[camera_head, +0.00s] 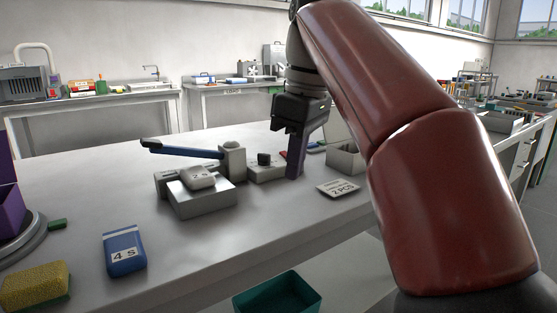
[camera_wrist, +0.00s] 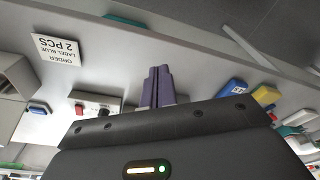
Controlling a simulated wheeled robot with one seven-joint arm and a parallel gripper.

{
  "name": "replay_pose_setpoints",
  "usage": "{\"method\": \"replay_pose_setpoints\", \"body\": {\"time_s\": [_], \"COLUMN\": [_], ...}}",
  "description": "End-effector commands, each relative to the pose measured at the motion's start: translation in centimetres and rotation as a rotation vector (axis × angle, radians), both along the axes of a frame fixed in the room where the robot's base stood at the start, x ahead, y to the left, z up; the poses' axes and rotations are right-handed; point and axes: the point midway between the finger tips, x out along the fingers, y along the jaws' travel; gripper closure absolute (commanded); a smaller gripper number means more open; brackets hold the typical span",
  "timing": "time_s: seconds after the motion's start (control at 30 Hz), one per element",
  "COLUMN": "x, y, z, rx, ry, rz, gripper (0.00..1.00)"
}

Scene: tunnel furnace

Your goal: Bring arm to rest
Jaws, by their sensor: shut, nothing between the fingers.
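My gripper (camera_head: 294,165) points down over the right part of the light grey table (camera_head: 90,178), in front of a small grey control box (camera_head: 266,172) with a dark knob. Its purple fingers are together with nothing between them, as the wrist view also shows (camera_wrist: 157,85). In the wrist view the control box (camera_wrist: 98,104) with a red and a dark button is just left of the fingers. My red arm reaches in from the right side of the head view. Whether the fingertips touch the table cannot be told.
A grey furnace block (camera_head: 200,199) with a blue-handled lever (camera_head: 185,149) stands left of my gripper. An order card (camera_head: 343,188) and a grey bin (camera_head: 346,160) are to its right. A blue block (camera_head: 124,252) and yellow sponge (camera_head: 36,286) lie front left. A teal bin (camera_head: 278,296) is below the table edge.

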Motion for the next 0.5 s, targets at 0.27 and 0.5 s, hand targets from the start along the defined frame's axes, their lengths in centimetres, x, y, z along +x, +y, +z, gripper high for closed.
{"method": "replay_pose_setpoints", "body": {"time_s": [0.27, 0.5], "x": [-0.2, -1.0], "y": [-2.3, -4.9], "z": [-1.2, -3.2], "rx": [0.037, 0.078], "ry": [-0.009, -0.026], "rz": [-0.107, -0.246], "gripper": [1.0, 1.0]}}
